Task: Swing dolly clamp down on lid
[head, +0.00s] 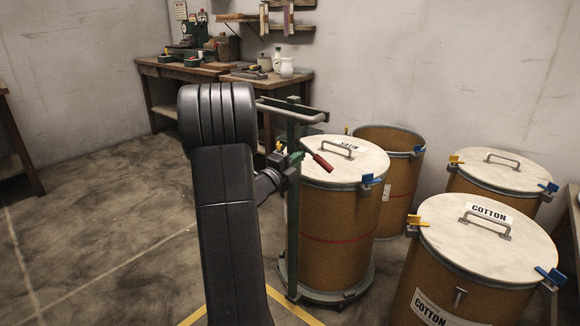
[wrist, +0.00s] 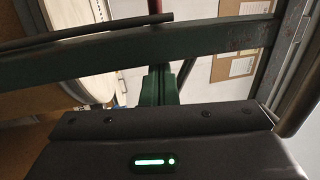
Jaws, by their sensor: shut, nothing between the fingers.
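The dolly's clamp shows a red grip (head: 322,161) on a green arm in the head view, slanting over the near left part of the lid (head: 345,171). I cannot tell whether it touches the lid. The lid sits on a tan fibre drum (head: 335,225) on the green dolly (head: 292,230). In the wrist view, the dolly's green post (wrist: 100,54) crosses the picture, with a red part (wrist: 155,7) beyond it. My gripper's dark housing (wrist: 160,145) fills the bottom there. The gripper is shut and empty; its fingertips are not clearly seen. My arm hides part of the head view.
An open drum (head: 390,140) stands behind the dolly. Two lidded drums stand at right, the nearer labelled COTTON (head: 488,240). A workbench (head: 225,72) with tools is at the back wall. The floor (head: 110,230) at left is clear.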

